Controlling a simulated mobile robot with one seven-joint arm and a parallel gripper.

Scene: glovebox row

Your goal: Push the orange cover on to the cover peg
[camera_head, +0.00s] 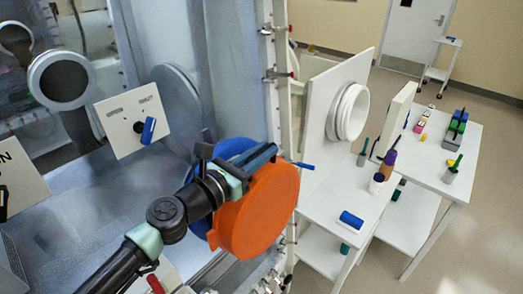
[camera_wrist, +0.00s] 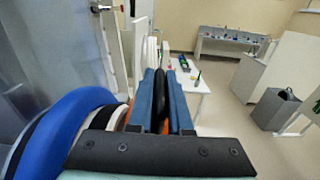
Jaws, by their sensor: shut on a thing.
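The orange cover (camera_head: 262,212) is a large round disc, standing on edge at the right edge of the glovebox front in the head view. Only a sliver of orange shows at the left finger in the wrist view. My gripper (camera_head: 262,157) is at the cover's upper left. Its two blue fingers (camera_wrist: 162,80) are shut on a dark part between them, seemingly the cover's handle. A blue ring (camera_head: 232,148) stands behind the cover; it is large at left in the wrist view (camera_wrist: 60,120). I cannot make out the cover peg with certainty.
A latch post (camera_head: 269,40) with several clamps stands beside the cover. A small blue tip (camera_head: 304,165) sticks out right of it. A white panel with a round port (camera_head: 350,110) and a white table (camera_head: 335,225) with bottles and tools are at right.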

